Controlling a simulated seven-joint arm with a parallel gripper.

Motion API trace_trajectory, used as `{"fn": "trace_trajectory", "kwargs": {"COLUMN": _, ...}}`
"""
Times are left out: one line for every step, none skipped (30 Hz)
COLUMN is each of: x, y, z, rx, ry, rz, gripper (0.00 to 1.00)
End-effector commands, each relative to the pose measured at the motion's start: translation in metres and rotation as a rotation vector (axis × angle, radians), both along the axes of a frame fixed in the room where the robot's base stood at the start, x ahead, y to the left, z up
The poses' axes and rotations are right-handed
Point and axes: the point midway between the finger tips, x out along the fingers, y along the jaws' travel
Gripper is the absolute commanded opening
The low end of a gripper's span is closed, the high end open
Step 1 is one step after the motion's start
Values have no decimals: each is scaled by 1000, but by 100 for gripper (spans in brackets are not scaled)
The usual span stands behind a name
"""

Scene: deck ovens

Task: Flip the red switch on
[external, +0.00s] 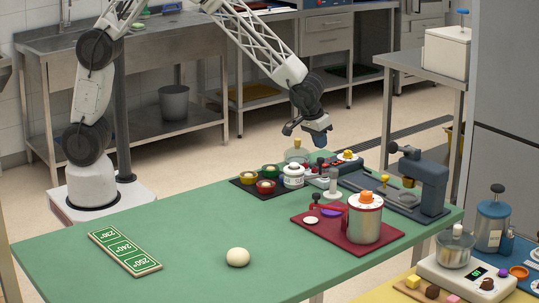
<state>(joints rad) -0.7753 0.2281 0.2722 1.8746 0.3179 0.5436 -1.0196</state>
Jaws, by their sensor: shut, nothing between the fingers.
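My gripper (308,130) hangs above the back right part of the green table (180,235), over a cluster of small items. It is shut and holds nothing. Its fingers point down, with a clear gap above the table. I cannot make out a red switch for certain. Small red parts (321,162) show on a low device below and right of my gripper. Whether any switch is on or off is too small to tell.
A dark tray with small coloured pots (265,187) and a white jar (293,177) lies below my gripper. A blue-grey press (430,186) stands at the right edge. A dough ball (238,257) and a green number board (125,250) lie in front. The table's middle is clear.

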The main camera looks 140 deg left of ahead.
Motion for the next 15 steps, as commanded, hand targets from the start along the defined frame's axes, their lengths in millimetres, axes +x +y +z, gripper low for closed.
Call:
{"fn": "trace_trajectory", "kwargs": {"x": 3, "y": -3, "z": 9, "rx": 2, "ry": -2, "rz": -1, "gripper": 0}}
{"fn": "trace_trajectory", "kwargs": {"x": 3, "y": -5, "z": 14, "rx": 2, "ry": -2, "rz": -1, "gripper": 0}}
{"fn": "trace_trajectory", "kwargs": {"x": 4, "y": -7, "z": 21, "rx": 2, "ry": -3, "rz": -2, "gripper": 0}}
{"fn": "trace_trajectory", "kwargs": {"x": 5, "y": -8, "z": 26, "rx": 2, "ry": -2, "rz": -1, "gripper": 0}}
{"fn": "trace_trajectory", "kwargs": {"x": 6, "y": -9, "z": 31, "rx": 2, "ry": -2, "rz": -1, "gripper": 0}}
{"fn": "trace_trajectory", "kwargs": {"x": 8, "y": -11, "z": 38, "rx": 3, "ry": -2, "rz": -3, "gripper": 0}}
{"fn": "trace_trajectory", "kwargs": {"x": 9, "y": -13, "z": 42, "rx": 2, "ry": -1, "rz": -2, "gripper": 0}}
{"fn": "trace_trajectory", "kwargs": {"x": 9, "y": -15, "z": 47, "rx": 2, "ry": -1, "rz": -2, "gripper": 0}}
{"fn": "trace_trajectory", "kwargs": {"x": 11, "y": -16, "z": 53, "rx": 2, "ry": -2, "rz": -3, "gripper": 0}}
{"fn": "trace_trajectory", "kwargs": {"x": 11, "y": -18, "z": 57, "rx": 2, "ry": -2, "rz": -3, "gripper": 0}}
{"fn": "trace_trajectory", "kwargs": {"x": 12, "y": -19, "z": 61, "rx": 2, "ry": -2, "rz": -3, "gripper": 0}}
{"fn": "trace_trajectory", "kwargs": {"x": 13, "y": -21, "z": 66, "rx": 1, "ry": -1, "rz": -2, "gripper": 0}}
{"fn": "trace_trajectory", "kwargs": {"x": 13, "y": -22, "z": 69, "rx": 1, "ry": 0, "rz": -2, "gripper": 0}}
{"fn": "trace_trajectory", "kwargs": {"x": 14, "y": -23, "z": 72, "rx": 1, "ry": -1, "rz": -2, "gripper": 0}}
{"fn": "trace_trajectory", "kwargs": {"x": 14, "y": -24, "z": 76, "rx": 1, "ry": -1, "rz": -2, "gripper": 0}}
